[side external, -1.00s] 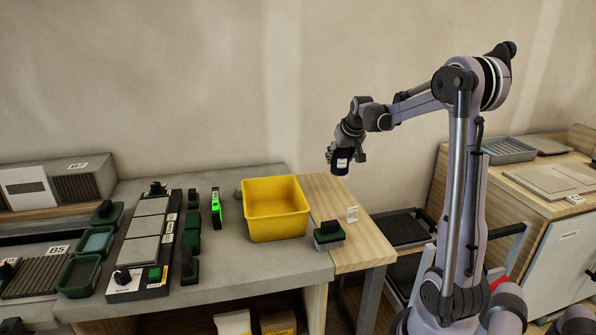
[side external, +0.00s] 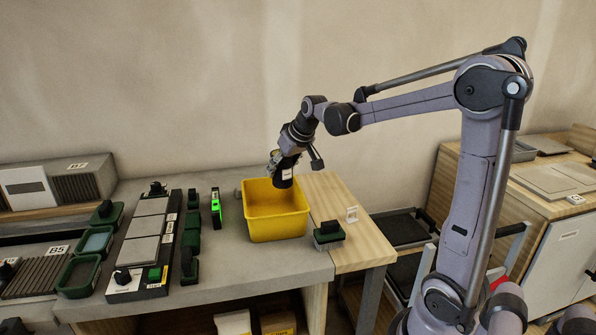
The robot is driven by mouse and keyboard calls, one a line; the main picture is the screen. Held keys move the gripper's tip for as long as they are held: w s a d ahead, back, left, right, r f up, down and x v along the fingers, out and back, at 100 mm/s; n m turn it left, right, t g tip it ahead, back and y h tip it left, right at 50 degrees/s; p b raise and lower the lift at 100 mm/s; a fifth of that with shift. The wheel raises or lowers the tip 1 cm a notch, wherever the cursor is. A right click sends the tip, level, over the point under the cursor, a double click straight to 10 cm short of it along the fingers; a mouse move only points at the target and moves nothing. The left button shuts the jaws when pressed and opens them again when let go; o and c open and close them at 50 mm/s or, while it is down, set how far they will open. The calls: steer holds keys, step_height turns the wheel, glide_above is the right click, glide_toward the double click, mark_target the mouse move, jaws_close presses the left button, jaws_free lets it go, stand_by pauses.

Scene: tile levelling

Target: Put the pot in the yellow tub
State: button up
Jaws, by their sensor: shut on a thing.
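The yellow tub (side external: 275,225) stands on the grey bench top near its right end, its open top facing up. My gripper (side external: 283,170) is shut on a dark pot (side external: 284,182) with a white label. The pot is held tilted slightly over the back right part of the tub, and its lower end is at about the height of the far rim in the picture. I cannot tell how far below the rim level it reaches. The fingers are small in this view and partly hidden by the pot and wrist.
Left of the tub are a bright green level (side external: 216,207), several dark green blocks and a board with grey tiles (side external: 143,250). The wall is close behind.

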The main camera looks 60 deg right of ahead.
steer(key=shift+n, duration=0.4)
steer(key=shift+w+a+f, duration=0.15)
steer(key=shift+a+f, duration=0.45)
steer(key=shift+f, duration=1.05)
steer(key=shift+w+a+f, duration=0.2)
steer(key=shift+a+f, duration=0.35)
steer(key=shift+f, duration=1.15)
steer(key=shift+w+a+f, duration=0.15)
steer(key=shift+a+f, duration=0.45)
steer(key=shift+f, duration=1.05)
steer(key=shift+f, duration=0.15)
steer(key=o, duration=1.3)
steer(key=shift+o, duration=0.2)
